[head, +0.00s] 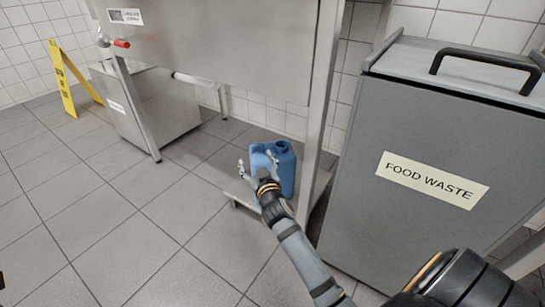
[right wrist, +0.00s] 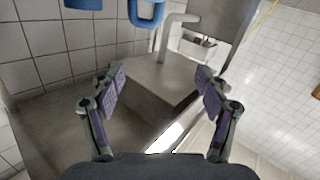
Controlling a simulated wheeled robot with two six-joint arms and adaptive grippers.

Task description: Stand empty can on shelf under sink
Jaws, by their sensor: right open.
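The blue can (head: 286,172) appears upright on a low grey platform (head: 238,188) under the steel sink unit (head: 225,50), close to its right front leg. My right gripper (head: 256,163) is open in front of the can, its fingers spread and overlapping it in the head view. In the right wrist view, my right gripper (right wrist: 160,76) is open with nothing between its fingers. There the can's blue handle (right wrist: 146,12) shows at the top edge, beyond the fingertips. My arm and gripper hide part of the can. I cannot tell whether they touch.
A grey food waste bin (head: 420,165) with a black handle stands right of the sink leg (head: 318,110). A steel box (head: 155,105) sits on the floor at left under the sink, beside a yellow sign (head: 63,80). The tiled floor in front is clear.

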